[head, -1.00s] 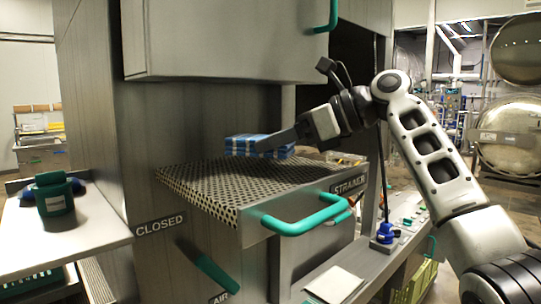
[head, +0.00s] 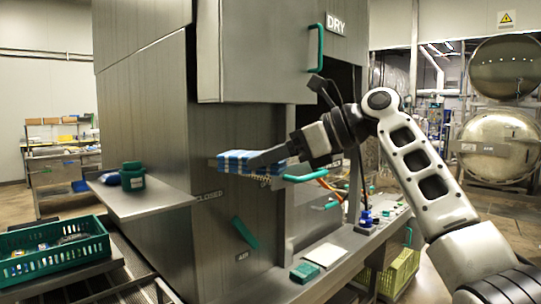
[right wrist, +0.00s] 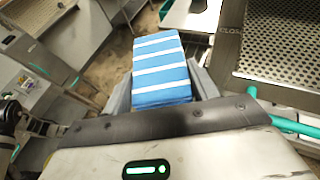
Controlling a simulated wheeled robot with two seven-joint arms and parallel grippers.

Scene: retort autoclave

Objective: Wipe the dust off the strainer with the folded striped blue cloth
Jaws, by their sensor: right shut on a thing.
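My right gripper (head: 245,162) is shut on the folded blue cloth with white stripes (head: 232,161). In the right wrist view the cloth (right wrist: 160,68) stands out between the two fingers (right wrist: 160,88). The strainer (right wrist: 275,45) is a perforated metal plate to the right of the cloth in that view, and the cloth is apart from its holes there. In the head view the cloth and gripper cover most of the strainer, and its green handle (head: 312,177) shows to the right. I cannot make out dust on it. My left gripper is not in view.
A green lidded jar (head: 132,178) stands on a side shelf (head: 150,203) left of the steel cabinet (head: 150,110). A green crate (head: 55,262) is at the lower left. A teal box (head: 305,272) and a white sheet (head: 325,254) lie on the lower ledge.

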